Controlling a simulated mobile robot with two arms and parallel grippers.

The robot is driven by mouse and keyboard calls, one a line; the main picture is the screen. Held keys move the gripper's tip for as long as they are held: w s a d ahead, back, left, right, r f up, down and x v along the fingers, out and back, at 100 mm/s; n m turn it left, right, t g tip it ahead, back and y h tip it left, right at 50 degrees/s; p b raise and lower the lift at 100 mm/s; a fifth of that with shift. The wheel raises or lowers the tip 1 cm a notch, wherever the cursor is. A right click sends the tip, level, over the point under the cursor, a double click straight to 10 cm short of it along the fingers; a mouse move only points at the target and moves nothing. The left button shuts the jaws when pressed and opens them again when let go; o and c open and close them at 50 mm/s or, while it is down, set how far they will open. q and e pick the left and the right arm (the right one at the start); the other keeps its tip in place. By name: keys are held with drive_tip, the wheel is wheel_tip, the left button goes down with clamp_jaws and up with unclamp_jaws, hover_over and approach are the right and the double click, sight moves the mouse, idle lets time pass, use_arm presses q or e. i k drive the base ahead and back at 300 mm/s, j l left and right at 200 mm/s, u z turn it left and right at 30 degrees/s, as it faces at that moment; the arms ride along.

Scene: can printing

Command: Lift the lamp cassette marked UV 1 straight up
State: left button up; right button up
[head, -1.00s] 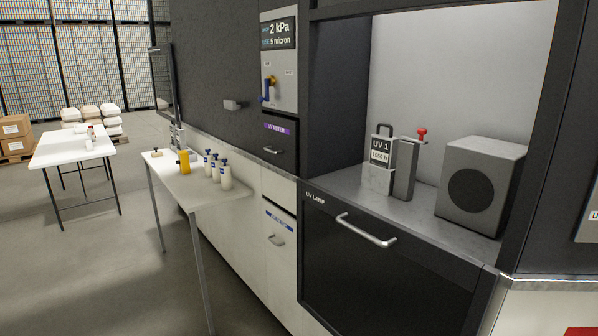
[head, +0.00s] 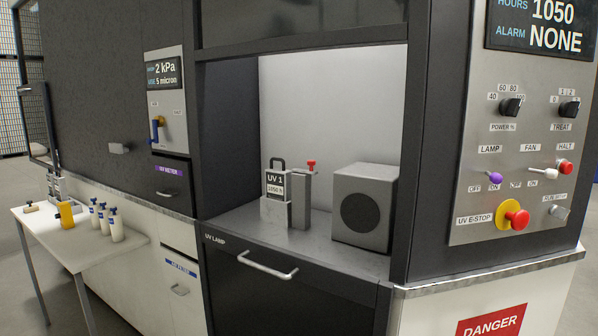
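The lamp cassette marked UV 1 (head: 275,187) stands upright in the open bay of the dark machine, with a dark loop handle on top and a label reading 1050 h. Its lower part sits in or behind a light grey block (head: 274,212); I cannot tell which. A grey post (head: 301,201) with a red knob (head: 311,164) stands close to its right. Neither of my grippers shows in the head view.
A grey box with a round dark face (head: 365,205) stands right of the cassette. The bay floor (head: 328,243) is clear in front. A drawer front marked UV LAMP with a handle (head: 268,265) is below. A control panel (head: 525,130) is at right, a side table with bottles (head: 75,260) at left.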

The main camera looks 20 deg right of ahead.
sight(278, 181)
drive_tip(key=z, duration=0.25)
drive_tip(key=i+j+z, duration=0.75)
drive_tip(key=k+l, duration=0.05)
drive_tip(key=l, duration=0.05)
